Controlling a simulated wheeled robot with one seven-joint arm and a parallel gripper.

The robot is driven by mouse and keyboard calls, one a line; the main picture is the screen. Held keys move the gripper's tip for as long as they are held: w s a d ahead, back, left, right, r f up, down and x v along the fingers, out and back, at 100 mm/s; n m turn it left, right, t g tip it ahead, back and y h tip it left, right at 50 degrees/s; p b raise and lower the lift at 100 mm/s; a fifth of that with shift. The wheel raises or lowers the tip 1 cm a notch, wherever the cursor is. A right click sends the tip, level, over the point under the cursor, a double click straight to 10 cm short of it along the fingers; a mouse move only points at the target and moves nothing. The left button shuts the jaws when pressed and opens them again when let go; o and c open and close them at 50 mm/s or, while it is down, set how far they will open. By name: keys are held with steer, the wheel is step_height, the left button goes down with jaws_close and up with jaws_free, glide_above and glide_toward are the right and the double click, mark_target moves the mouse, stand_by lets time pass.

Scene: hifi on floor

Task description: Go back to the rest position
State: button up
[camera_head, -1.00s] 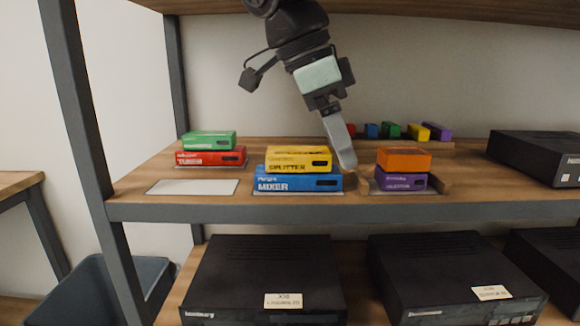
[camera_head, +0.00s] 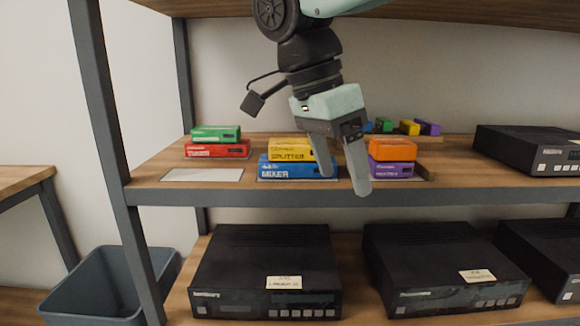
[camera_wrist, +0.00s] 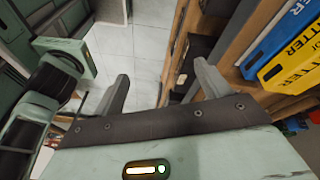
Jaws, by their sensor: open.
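My gripper (camera_head: 343,182) is open and empty in the head view. It hangs in front of the shelf, and its fingers partly cover the yellow and blue boxes. In the wrist view my gripper (camera_wrist: 160,92) also shows two spread fingers with nothing between them. The yellow splitter box (camera_head: 289,149) lies on the blue mixer box (camera_head: 286,169). The wrist view shows the yellow box (camera_wrist: 297,68) and the blue box (camera_wrist: 277,42) at the right, apart from the fingers.
Left on the shelf (camera_head: 380,194), a green box (camera_head: 215,133) lies on a red box (camera_head: 217,149), behind a white pad (camera_head: 203,175). Right, an orange box (camera_head: 393,149) lies on a purple one (camera_head: 391,168). A black device (camera_head: 530,148) stands far right. A bin (camera_head: 110,285) stands low left.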

steer(key=s+d+f+n+y, duration=0.2)
steer(key=s+d+f+n, duration=0.2)
steer(key=s+f+n, duration=0.6)
steer(key=s+d+f+n+y, duration=0.2)
steer(key=s+d+f+n, duration=0.2)
steer(key=s+f+n, duration=0.55)
step_height(320, 180, up, 21)
steer(key=w+n+p, duration=0.1)
steer(key=n+p, duration=0.1)
steer(key=p, duration=1.9)
steer(key=shift+a, duration=0.25)
